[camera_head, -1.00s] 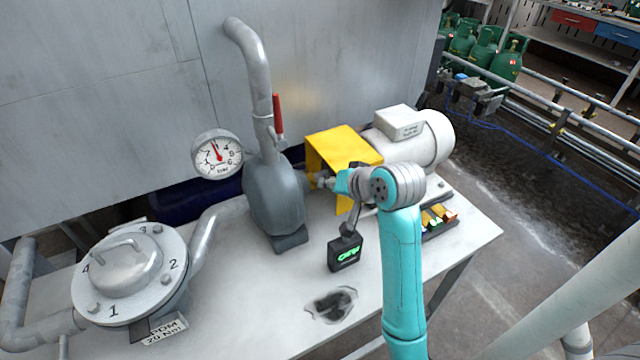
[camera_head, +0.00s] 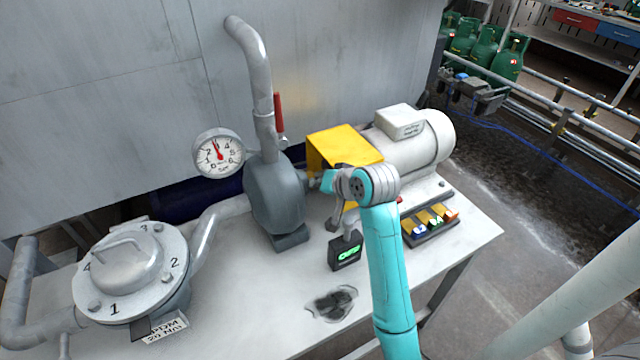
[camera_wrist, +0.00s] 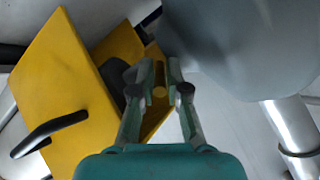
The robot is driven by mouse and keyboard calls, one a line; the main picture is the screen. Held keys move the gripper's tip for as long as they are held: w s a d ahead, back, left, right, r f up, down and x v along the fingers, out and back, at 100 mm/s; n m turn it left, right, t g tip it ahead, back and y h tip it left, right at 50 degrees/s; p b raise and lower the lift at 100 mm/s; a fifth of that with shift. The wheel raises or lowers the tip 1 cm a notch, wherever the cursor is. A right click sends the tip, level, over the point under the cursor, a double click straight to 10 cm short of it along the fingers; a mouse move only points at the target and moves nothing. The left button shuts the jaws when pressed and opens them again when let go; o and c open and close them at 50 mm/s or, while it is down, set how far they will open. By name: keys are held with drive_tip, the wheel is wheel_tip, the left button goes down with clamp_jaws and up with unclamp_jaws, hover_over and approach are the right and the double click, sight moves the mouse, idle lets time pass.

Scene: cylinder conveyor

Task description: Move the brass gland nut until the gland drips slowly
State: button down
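The small brass gland nut (camera_wrist: 158,91) shows in the wrist view between my fingertips, in front of the yellow guard. My gripper (camera_wrist: 160,72) has its fingers close together on either side of it. I cannot tell whether they touch it. In the head view my gripper (camera_head: 328,181) reaches the shaft between the grey pump (camera_head: 273,198) and the yellow guard (camera_head: 343,146); the nut is hidden there. The gland's drip cannot be made out. A dark wet patch (camera_head: 335,304) lies on the table below.
A black box with a green display (camera_head: 345,254) stands below my gripper. A red-handled valve (camera_head: 279,118), a pressure gauge (camera_head: 219,154) and a lidded round vessel (camera_head: 128,270) are to the left.

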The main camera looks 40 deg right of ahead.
drive_tip(key=shift+s+f+t, duration=0.2)
drive_tip(key=shift+f+t, duration=0.25)
drive_tip(key=shift+t, duration=0.25)
drive_tip(key=c, duration=1.4)
unclamp_jaws()
drive_tip(key=shift+c, duration=0.2)
drive_tip(key=v, duration=1.2)
drive_tip(key=shift+a, duration=0.2)
drive_tip(key=shift+s+f, duration=0.1)
